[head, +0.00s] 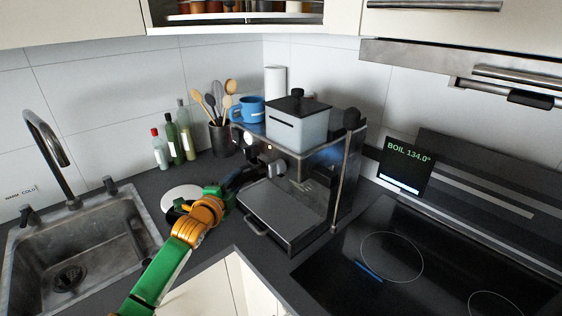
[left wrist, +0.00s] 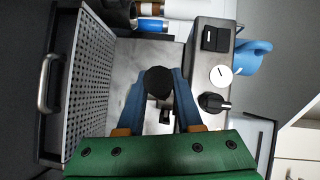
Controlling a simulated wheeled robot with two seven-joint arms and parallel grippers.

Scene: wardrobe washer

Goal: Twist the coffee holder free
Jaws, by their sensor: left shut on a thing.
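The coffee machine (head: 318,160) stands in the counter corner, with its drip tray (head: 283,212) at the front. My left gripper (head: 250,177) reaches in from the left to the machine's front, above the tray's left side. In the left wrist view its two blue fingers (left wrist: 157,88) are shut on the round black handle end of the coffee holder (left wrist: 158,82). The rest of the holder is mostly hidden behind the handle end, so I cannot tell its exact angle. The perforated drip tray (left wrist: 90,85) and the knob panel (left wrist: 215,80) flank the fingers. My right gripper is not in view.
A sink (head: 75,262) with a tall tap lies at the left. Bottles (head: 174,142), a utensil pot (head: 221,140) and a blue mug (head: 250,110) stand behind. A white round item (head: 181,195) sits near my arm. The cooktop (head: 400,260) is at the right.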

